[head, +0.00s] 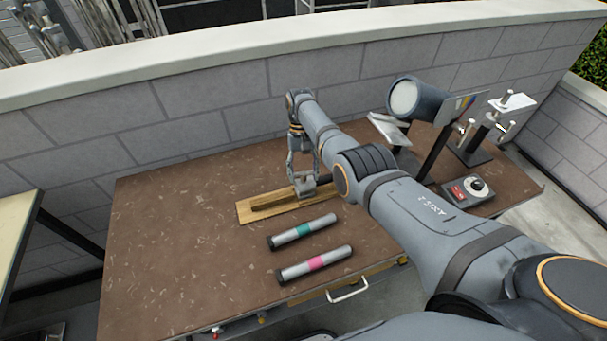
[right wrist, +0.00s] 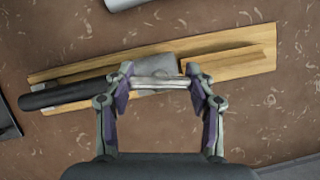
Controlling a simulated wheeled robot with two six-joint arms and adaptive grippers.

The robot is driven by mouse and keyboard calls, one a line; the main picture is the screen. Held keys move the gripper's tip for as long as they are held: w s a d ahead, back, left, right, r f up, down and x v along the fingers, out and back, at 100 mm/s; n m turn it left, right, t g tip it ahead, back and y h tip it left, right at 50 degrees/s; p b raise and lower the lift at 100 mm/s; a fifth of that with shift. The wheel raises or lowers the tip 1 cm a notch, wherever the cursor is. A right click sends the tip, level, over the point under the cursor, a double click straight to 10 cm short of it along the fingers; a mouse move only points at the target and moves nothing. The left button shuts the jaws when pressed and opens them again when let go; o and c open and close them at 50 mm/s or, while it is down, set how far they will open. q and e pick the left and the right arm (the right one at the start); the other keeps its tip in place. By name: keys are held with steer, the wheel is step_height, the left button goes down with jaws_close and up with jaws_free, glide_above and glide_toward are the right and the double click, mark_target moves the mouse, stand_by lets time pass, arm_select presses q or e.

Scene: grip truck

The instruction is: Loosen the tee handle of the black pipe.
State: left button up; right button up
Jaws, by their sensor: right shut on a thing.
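A dark upright post (head: 482,136) stands at the right of the table, with a pale plate on top and silver tee-shaped handles (head: 505,129) at its side. A black handle (right wrist: 66,94) runs left from near the block. My left gripper is not in view.
Two silver tubes, one with a teal band (head: 303,231) and one with a pink band (head: 315,263), lie near the board. A lamp (head: 414,99) and a dial box (head: 467,188) stand at the right. A block wall (head: 205,100) is behind. The table's left is clear.

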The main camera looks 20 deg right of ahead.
steer(key=shift+n, duration=0.5)
steer(key=o, duration=1.2)
